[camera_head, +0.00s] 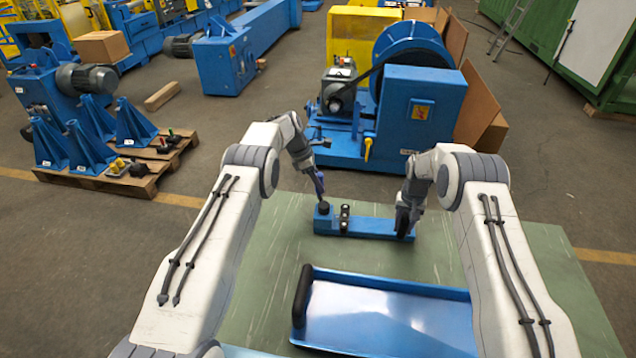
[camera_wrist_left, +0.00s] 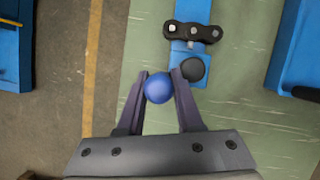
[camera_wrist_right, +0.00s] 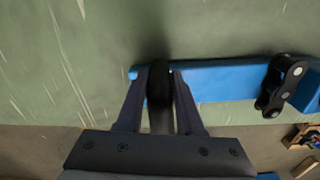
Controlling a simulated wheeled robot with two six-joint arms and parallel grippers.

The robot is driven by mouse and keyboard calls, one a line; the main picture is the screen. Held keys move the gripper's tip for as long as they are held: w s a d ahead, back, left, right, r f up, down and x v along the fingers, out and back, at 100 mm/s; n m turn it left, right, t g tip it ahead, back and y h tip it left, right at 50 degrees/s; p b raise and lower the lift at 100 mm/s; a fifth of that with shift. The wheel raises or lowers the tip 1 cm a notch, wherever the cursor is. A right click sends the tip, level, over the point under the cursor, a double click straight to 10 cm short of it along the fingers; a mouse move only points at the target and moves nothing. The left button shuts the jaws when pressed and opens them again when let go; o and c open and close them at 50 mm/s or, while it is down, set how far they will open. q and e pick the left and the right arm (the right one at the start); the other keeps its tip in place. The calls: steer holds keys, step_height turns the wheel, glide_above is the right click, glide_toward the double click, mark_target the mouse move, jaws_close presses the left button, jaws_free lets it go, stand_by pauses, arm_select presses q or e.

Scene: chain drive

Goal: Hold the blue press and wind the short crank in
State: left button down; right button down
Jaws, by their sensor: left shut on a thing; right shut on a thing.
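The blue press (camera_head: 372,226) is a long low blue bar across the green tabletop; it also shows in the right wrist view (camera_wrist_right: 220,82). A black chain link (camera_head: 344,217) sits on it left of the middle. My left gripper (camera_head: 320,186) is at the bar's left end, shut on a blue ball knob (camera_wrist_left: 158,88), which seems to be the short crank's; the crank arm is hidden. A black knob (camera_wrist_left: 192,68) lies beside it. My right gripper (camera_head: 405,215) is shut on an upright black grip (camera_wrist_right: 159,82) at the bar's right end.
A blue tray (camera_head: 390,315) with a black handle (camera_head: 303,296) lies nearer me on the green table (camera_head: 270,255). A large blue machine (camera_head: 415,115) stands beyond the table. A pallet (camera_head: 130,178) with blue stands is at left on the floor.

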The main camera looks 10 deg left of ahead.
arm_select(q)
steer(key=shift+d, duration=0.1)
steer(key=c, duration=0.6)
jaws_free()
steer(key=v, duration=1.2)
